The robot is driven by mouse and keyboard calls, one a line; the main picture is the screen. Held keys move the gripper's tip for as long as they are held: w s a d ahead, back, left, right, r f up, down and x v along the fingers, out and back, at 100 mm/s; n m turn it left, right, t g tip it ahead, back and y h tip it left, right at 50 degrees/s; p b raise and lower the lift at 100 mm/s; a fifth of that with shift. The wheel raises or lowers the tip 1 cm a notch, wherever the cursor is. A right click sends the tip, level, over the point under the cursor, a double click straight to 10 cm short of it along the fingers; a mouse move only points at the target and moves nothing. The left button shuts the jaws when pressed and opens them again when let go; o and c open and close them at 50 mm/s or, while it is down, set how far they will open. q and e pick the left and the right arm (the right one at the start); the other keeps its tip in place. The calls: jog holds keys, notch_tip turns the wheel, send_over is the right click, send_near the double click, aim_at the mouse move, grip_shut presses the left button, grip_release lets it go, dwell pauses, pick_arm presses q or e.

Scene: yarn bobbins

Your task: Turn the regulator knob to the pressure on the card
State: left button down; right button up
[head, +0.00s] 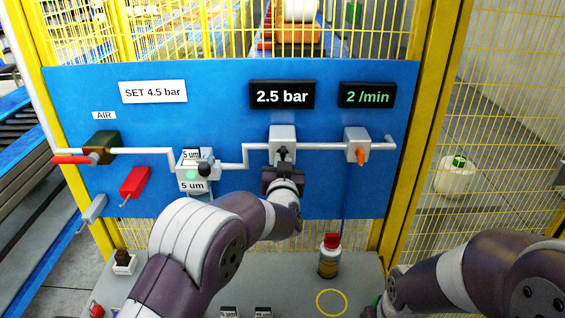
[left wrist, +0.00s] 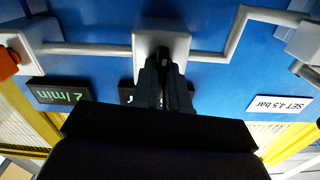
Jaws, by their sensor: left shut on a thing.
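The card (head: 153,92) on the blue panel reads "SET 4.5 bar"; it also shows upside down in the left wrist view (left wrist: 281,104). The black display (head: 282,95) above the regulator reads "2.5 bar". The regulator (head: 282,133) is a light grey block on the pipe, with a dark knob (head: 283,152) at its lower front. My left gripper (head: 283,168) is at the knob from below, its fingers shut on it. In the left wrist view the fingers (left wrist: 164,85) reach the grey block and hide most of the knob. My right gripper is out of view; only its arm shows.
A display (head: 367,95) reads "2 /min" above a grey block with an orange knob (head: 361,154). A filter unit (head: 194,165), a red-handled valve (head: 100,148) and a red tag (head: 135,181) are to the left. A red-capped bottle (head: 329,257) stands on the grey bench.

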pick_arm(q)
jog(key=m+p, duration=0.1)
jog(key=m, duration=0.2)
jog(key=m+p, duration=0.1)
jog(key=m, duration=0.3)
jog(key=m+p, duration=0.1)
jog(key=m, duration=0.3)
jog(key=shift+r, duration=0.4)
jog(key=shift+m, duration=0.3)
jog(key=c, duration=1.1)
grip_release()
jog(key=shift+c, duration=0.2)
jog(key=shift+f, duration=0.2)
jog(key=shift+f, duration=0.1)
jog(key=s+b, duration=0.5)
jog(key=s, duration=0.7)
jog(key=shift+s, duration=0.3)
